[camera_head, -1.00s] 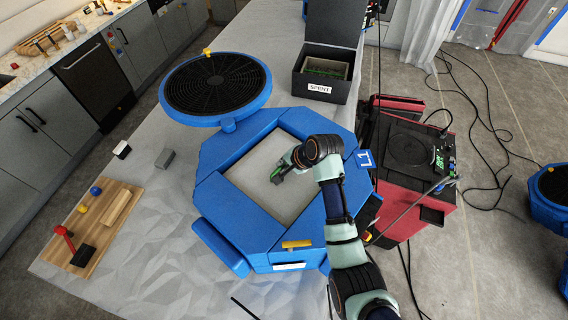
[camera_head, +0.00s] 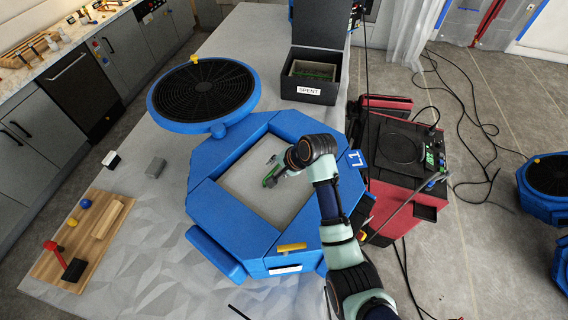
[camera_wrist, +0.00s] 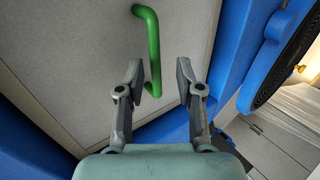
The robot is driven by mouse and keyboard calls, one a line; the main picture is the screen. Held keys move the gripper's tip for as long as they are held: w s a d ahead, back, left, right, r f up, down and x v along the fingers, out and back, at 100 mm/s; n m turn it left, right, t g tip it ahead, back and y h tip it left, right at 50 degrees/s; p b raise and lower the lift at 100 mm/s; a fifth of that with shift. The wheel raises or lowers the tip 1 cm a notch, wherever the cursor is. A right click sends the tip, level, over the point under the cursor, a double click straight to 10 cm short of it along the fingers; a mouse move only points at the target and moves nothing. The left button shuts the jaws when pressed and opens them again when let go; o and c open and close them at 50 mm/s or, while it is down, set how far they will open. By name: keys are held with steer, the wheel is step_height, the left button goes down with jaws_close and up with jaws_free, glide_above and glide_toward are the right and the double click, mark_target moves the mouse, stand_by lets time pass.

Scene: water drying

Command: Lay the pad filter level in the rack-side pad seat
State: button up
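The pad filter (camera_head: 248,205) is a flat grey square panel with a green handle (camera_wrist: 153,50). It lies inside the square opening of the blue octagonal housing (camera_head: 212,205); I cannot tell whether it is fully level. My gripper (camera_wrist: 161,78) is open above the panel, with its two fingers apart on either side of the lower part of the handle. Clear gaps show between the handle and the fingers in the wrist view. In the head view my gripper (camera_head: 270,172) is small, and my arm covers the right part of the panel.
A round blue lid with a black grille (camera_head: 203,92) is swung back behind the housing. An open black box labelled SPENT (camera_head: 310,90) stands at the back. A wooden board with tools (camera_head: 84,238) lies at the left. A red machine (camera_head: 400,160) stands to the right.

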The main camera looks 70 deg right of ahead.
steer(key=v, duration=1.1)
steer(key=shift+w+f, duration=0.1)
steer(key=w+a+r+n+t, duration=0.1)
steer(key=w+a+n, duration=0.45)
steer(key=a, duration=0.45)
steer(key=w+a+n+t, duration=0.1)
steer(key=w+a+n, duration=0.3)
steer(key=w+a, duration=0.4)
steer(key=a+r+n+t, duration=0.1)
steer(key=a+n, duration=0.3)
steer(key=a, duration=0.4)
steer(key=s+a+r+n+t+y, duration=0.1)
steer(key=a+r+n, duration=0.2)
steer(key=a, duration=0.5)
steer(key=s+a+r+n+t+y, duration=0.1)
steer(key=a+r+n+t, duration=0.1)
steer(key=a+n, duration=0.3)
steer(key=a+r, duration=0.1)
steer(key=a, duration=0.2)
steer(key=shift+s+a, duration=0.25)
steer(key=shift+a, duration=0.05)
